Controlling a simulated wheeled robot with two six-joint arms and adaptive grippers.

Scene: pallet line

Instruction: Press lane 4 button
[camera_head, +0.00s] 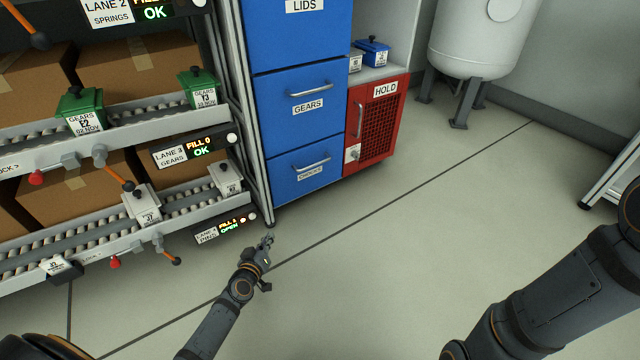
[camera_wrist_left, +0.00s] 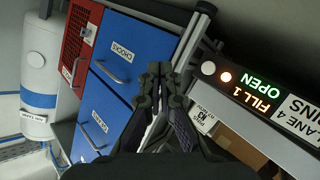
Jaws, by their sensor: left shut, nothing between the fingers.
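The lane 4 panel (camera_head: 224,229) is a dark box at the end of the lowest roller lane, with green OPEN text. In the left wrist view the panel (camera_wrist_left: 262,98) reads FILL 1 and OPEN. My left gripper (camera_head: 268,240) is shut and empty, just right of and below the panel in the head view. Its closed fingers (camera_wrist_left: 159,70) show in the wrist view, left of the buttons and apart from them. My right gripper is out of view.
A metal rack post (camera_head: 250,130) stands beside the lanes. Blue drawers (camera_head: 298,130) and a red HOLD cabinet (camera_head: 377,120) stand right of it. The lane 3 panel (camera_head: 183,150) is above. An orange-handled lever (camera_head: 168,250) sticks out to the left. The floor (camera_head: 370,250) is clear.

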